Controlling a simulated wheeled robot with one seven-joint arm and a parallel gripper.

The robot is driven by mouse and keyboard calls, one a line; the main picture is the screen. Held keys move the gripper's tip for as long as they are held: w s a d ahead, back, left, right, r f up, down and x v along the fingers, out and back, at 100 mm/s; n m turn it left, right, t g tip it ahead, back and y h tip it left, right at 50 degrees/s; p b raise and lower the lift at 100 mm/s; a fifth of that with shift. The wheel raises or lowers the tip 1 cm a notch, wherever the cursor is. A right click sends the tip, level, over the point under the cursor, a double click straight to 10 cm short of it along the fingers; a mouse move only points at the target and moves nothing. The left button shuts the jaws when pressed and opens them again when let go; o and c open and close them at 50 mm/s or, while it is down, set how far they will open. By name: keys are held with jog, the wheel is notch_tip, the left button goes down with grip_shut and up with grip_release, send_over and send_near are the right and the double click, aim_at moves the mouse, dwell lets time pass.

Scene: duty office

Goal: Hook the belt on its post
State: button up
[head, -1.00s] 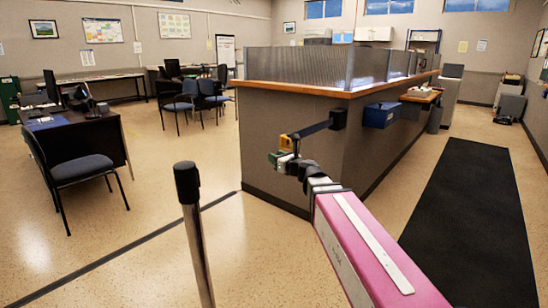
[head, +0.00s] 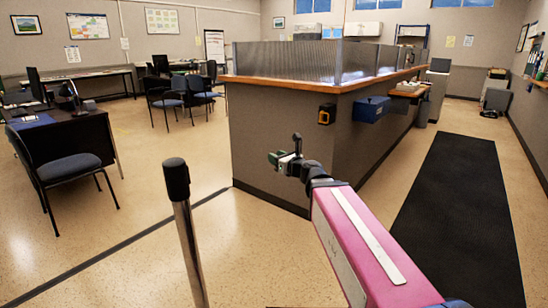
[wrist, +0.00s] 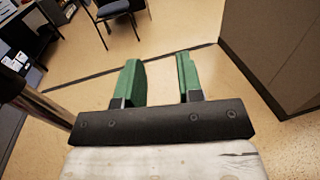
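The post (head: 177,182), with a black cap and a metal shaft, stands upright at the front, left of my arm. My gripper (head: 284,159) is in the air between the post and the counter, apart from both. In the wrist view its green fingers (wrist: 159,78) are spread with only floor between them, so it is open and empty.
The counter (head: 285,145) with a wooden top stands just beyond my gripper. A blue box (head: 370,109) hangs on its right side. A chair (head: 68,170) and a dark desk (head: 75,135) are at left. A black mat (head: 455,215) lies at right. Floor around the post is clear.

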jog(key=shift+v, duration=1.15)
